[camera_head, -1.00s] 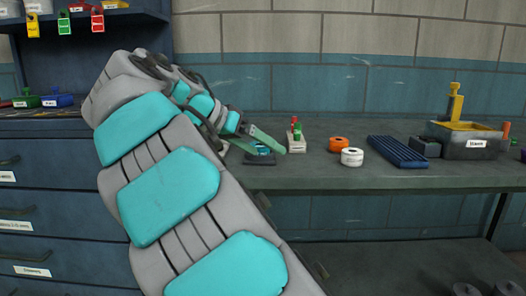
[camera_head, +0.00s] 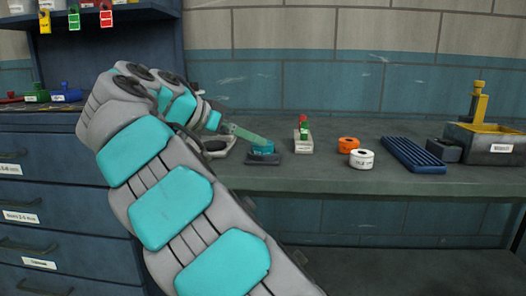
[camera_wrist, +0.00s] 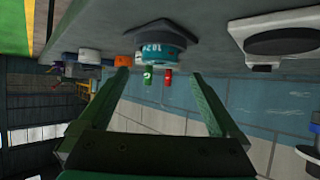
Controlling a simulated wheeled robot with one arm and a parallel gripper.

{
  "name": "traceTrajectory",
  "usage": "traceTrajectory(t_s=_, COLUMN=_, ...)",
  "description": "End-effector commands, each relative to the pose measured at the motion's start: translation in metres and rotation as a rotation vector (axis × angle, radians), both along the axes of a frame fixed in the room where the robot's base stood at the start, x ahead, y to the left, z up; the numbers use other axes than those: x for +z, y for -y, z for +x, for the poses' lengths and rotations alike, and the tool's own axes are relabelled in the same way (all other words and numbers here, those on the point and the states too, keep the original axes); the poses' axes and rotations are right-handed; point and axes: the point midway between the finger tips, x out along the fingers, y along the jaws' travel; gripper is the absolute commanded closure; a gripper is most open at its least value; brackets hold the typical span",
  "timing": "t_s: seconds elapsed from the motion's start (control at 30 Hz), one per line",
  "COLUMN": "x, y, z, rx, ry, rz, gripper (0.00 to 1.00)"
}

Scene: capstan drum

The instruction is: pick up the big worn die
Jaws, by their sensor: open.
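A round teal piece with a pale printed label sits on a dark square base (camera_head: 264,159) on the bench; I take the teal piece (camera_head: 262,149) to be the big worn die, though its wear is too small to tell. In the wrist view, the die (camera_wrist: 160,50) shows upside down on its dark base (camera_wrist: 168,31), beyond and between my fingertips. My gripper (camera_head: 262,142) is open, its green fingers pointing right, close by the die in the head view. In the wrist view nothing is between the fingers of my gripper (camera_wrist: 158,77).
A pale block with red and green pieces (camera_head: 303,143) stands right. Orange (camera_head: 348,145) and white (camera_head: 362,159) rolls and a blue ribbed tray (camera_head: 413,154) are farther right.

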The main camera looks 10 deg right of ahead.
Motion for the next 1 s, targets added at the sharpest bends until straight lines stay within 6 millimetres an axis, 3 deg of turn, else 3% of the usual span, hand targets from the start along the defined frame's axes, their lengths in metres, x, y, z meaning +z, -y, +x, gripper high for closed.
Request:
traceTrajectory(t_s=0.43, x=-0.023, y=0.035, z=0.015, rx=-0.003, ry=-0.002, rz=0.000, gripper=0.01)
traceTrajectory(t_s=0.7, x=-0.025, y=0.037, z=0.018, rx=0.000, ry=0.001, rz=0.001, gripper=0.01)
traceTrajectory(t_s=1.0, x=-0.025, y=0.037, z=0.018, rx=0.001, ry=0.000, rz=0.000, gripper=0.33)
